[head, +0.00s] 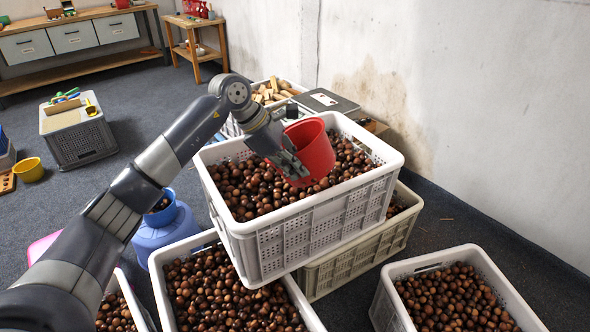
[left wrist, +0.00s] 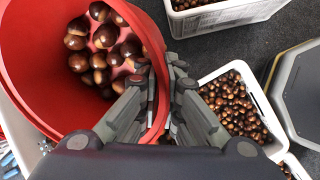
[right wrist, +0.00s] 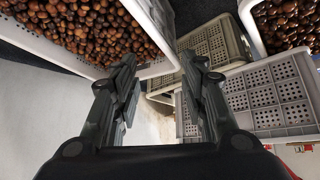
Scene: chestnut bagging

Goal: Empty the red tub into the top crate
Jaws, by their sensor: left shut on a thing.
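The red tub (head: 312,148) is held above the top crate in the head view, tilted, its opening facing up and to the left. My left gripper (head: 287,165) is shut on the tub's rim. In the left wrist view the tub (left wrist: 35,65) has several chestnuts (left wrist: 100,55) inside, and the left gripper (left wrist: 165,95) pinches its wall. The top crate (head: 300,235) is white, full of chestnuts, and stacked on a beige crate. My right gripper (right wrist: 160,75) is open and empty in the right wrist view; it does not show in the head view.
The beige crate (head: 345,262) sits under the top crate. White crates of chestnuts stand at the front (head: 310,315) and the right (head: 500,275). A blue container (head: 165,232) stands left of the stack. A wall (head: 480,110) closes off the right side.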

